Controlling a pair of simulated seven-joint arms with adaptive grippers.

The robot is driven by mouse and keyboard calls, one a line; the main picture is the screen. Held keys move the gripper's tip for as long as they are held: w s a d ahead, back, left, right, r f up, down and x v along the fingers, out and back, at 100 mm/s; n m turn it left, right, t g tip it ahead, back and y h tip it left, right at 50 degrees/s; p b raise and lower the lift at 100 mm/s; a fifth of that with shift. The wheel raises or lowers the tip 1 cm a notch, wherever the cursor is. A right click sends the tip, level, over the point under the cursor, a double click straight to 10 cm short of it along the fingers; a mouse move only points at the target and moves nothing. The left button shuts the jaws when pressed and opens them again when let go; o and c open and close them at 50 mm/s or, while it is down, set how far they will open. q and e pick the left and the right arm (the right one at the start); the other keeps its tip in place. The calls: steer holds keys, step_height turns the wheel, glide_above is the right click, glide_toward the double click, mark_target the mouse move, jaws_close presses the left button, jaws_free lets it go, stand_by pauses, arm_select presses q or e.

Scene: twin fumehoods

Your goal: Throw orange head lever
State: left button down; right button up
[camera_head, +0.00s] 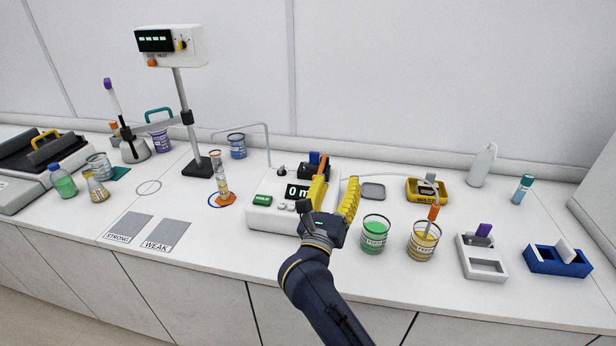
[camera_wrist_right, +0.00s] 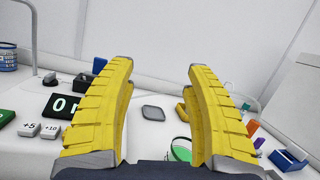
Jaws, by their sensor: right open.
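The white pump device (camera_head: 262,218) with a "0" display stands at the middle of the bench. On its top right is a black block (camera_head: 304,170) with a blue piece (camera_head: 314,158) and a small orange piece (camera_head: 324,163), which looks like the orange head lever. My right gripper (camera_head: 335,190) is open and empty, its yellow fingers over the device's right end, one finger overlapping the black block in the picture. In the right wrist view the open fingers (camera_wrist_right: 160,75) have nothing between them up close. The orange piece cannot be made out there. My left gripper is not in view.
A green beaker (camera_head: 374,234) and a yellow beaker (camera_head: 422,241) stand right of my right gripper. A grey pad (camera_head: 373,191) and a yellow tray (camera_head: 412,194) lie behind them. A thin tube arches behind the device. A cylinder with an orange base (camera_head: 225,199) stands left.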

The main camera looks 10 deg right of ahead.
steer(key=s+a+f+m+g+y, duration=0.1)
steer(key=s+a+f+g+y, duration=0.15)
steer(key=a+f, duration=0.4)
steer(key=y, duration=0.1)
glide_toward(321, 167)
steer(key=shift+t, duration=0.35)
steer(key=x, duration=0.4)
steer(key=shift+w+d+f, duration=0.1)
steer(key=shift+w+d, duration=0.15)
jaws_close()
